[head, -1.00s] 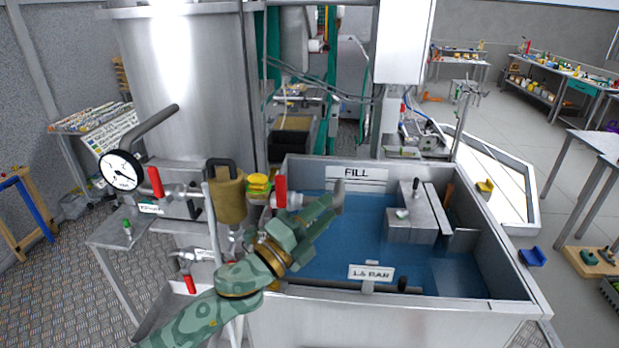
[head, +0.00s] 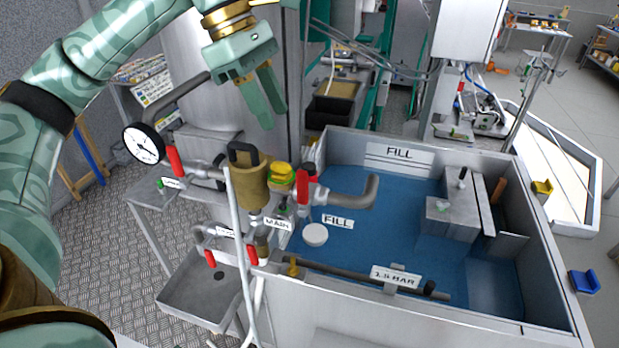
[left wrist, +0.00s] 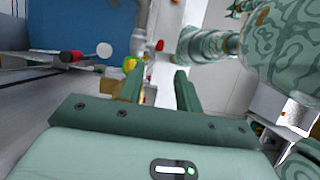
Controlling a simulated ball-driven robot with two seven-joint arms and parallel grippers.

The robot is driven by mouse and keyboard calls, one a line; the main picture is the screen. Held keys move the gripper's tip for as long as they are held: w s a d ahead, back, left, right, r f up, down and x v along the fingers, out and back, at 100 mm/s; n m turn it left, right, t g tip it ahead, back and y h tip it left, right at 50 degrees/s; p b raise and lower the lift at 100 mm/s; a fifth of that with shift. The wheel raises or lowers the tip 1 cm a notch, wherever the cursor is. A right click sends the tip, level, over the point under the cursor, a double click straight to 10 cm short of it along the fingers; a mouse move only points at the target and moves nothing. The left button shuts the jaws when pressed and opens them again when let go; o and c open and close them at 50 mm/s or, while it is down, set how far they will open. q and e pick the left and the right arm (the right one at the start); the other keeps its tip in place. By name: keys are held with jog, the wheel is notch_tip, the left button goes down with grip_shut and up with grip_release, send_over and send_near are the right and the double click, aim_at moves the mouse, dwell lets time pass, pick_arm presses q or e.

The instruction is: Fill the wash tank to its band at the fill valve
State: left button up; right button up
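The wash tank (head: 555,290) is an open steel basin at the centre right with a blue, water-like surface inside. A FILL sign with lines under it (head: 400,153) is on its back wall; I cannot tell the exact level against a band. The fill valve's red handle (head: 303,187) stands upright beside a grey spout (head: 350,200) over the tank's left side, near a FILL tag (head: 338,222). My left gripper (head: 262,112) hangs above and left of the valve, touching nothing. Its fingers show apart and empty in the left wrist view (left wrist: 158,82). My right gripper is not in view.
Left of the valve are a brass body (head: 248,185), a yellow cap (head: 282,174), a pressure gauge (head: 144,143) and other red handles (head: 175,160). A white disc (head: 315,235) sits in the tank by the spout. A pipe with a BAR sign (head: 395,278) crosses the tank front.

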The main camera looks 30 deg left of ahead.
aim_at(302, 171)
pick_arm(q)
jog(key=x, duration=1.4)
jog(key=shift+d+f, duration=0.2)
jog(key=shift+d, duration=0.05)
grip_shut()
